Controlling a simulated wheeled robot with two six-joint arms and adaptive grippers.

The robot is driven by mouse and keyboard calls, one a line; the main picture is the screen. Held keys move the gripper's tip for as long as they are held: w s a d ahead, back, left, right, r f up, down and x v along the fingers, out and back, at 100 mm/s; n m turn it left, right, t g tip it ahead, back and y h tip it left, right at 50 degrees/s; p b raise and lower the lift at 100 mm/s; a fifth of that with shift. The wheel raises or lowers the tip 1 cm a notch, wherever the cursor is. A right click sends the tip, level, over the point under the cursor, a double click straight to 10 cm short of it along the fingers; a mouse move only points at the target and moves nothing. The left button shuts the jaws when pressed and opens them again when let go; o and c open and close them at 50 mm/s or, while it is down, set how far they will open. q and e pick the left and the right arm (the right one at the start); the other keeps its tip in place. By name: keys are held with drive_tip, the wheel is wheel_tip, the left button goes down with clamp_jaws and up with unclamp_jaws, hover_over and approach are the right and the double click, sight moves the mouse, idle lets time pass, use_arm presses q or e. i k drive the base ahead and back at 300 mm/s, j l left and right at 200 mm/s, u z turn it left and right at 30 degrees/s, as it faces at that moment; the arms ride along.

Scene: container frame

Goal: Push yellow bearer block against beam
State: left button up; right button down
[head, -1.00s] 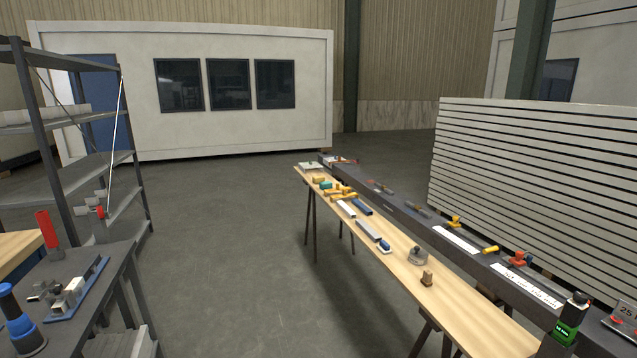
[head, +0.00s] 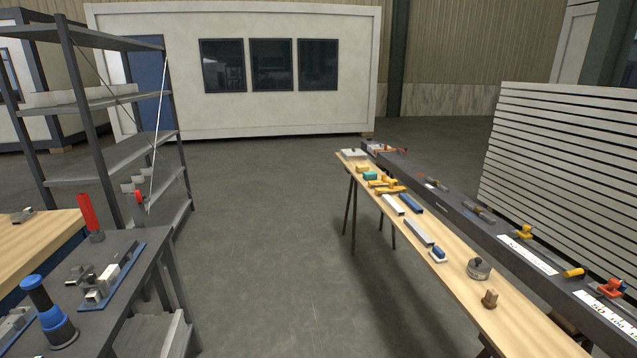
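The dark beam (head: 462,207) runs along the right side of the wooden bench, from the far end towards the lower right. Several small yellow pieces lie at the bench's far end: a yellow block (head: 362,168) beside a teal piece, and longer yellow pieces (head: 388,187) nearer. A yellow piece (head: 523,232) and a yellow cylinder (head: 573,272) sit on the beam. I cannot tell which one is the bearer block, or whether any bench piece touches the beam. Neither of my grippers is in view.
The wooden bench (head: 450,268) also carries grey and blue bars, a round grey part (head: 479,268) and a small brown block (head: 490,299). A dark tool table (head: 130,290) and metal shelving (head: 120,165) stand at left. The floor (head: 270,240) between is clear.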

sight(360, 169)
drive_tip(key=i+u, duration=0.3)
drive_tip(key=i, duration=2.95)
